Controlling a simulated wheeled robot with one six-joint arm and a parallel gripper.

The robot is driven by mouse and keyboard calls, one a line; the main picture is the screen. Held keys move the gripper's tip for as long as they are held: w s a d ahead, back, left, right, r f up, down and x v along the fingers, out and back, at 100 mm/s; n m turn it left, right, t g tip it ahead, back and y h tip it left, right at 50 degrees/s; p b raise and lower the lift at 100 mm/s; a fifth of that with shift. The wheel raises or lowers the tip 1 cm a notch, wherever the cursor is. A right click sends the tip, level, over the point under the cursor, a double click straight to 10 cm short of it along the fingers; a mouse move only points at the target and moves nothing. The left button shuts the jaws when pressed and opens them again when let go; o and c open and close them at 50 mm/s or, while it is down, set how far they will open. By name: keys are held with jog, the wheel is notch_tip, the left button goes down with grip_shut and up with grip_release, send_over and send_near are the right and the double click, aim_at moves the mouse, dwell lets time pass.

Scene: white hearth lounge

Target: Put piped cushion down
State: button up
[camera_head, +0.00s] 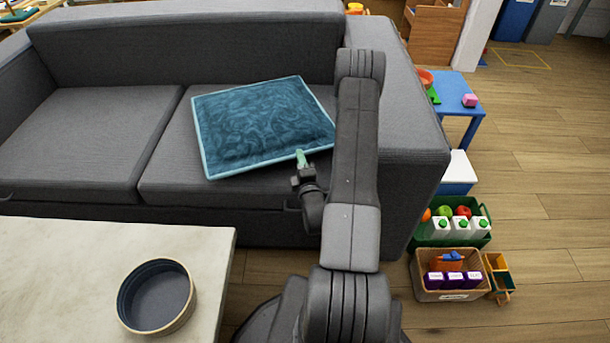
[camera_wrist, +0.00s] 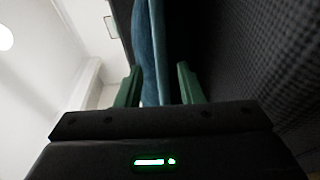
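The piped cushion (camera_head: 262,122) is teal-blue with a swirled pattern and lighter piping. It lies on the right seat of the grey sofa (camera_head: 85,140), turned slightly. My gripper (camera_head: 301,160) is at its front right edge, with green fingers. In the wrist view, the cushion's edge (camera_wrist: 151,50) stands as a blue strip between the two fingers (camera_wrist: 158,86). The fingers are spread, with a dark gap between the strip and the right finger. The left finger is close to the strip; I cannot tell if it touches. The cushion's underside is hidden.
A pale table (camera_head: 80,265) with a round dark-lined bowl (camera_head: 157,296) stands at the front left. The sofa's left seat is clear. Right of the sofa are a green crate (camera_head: 455,236) of cartons and fruit, a tan box (camera_head: 430,292) and a blue table (camera_head: 455,95).

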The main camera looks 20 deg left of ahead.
jog(key=v, duration=0.7)
jog(key=shift+s+d, duration=0.15)
jog(key=shift+s, duration=0.05)
dwell(1.1)
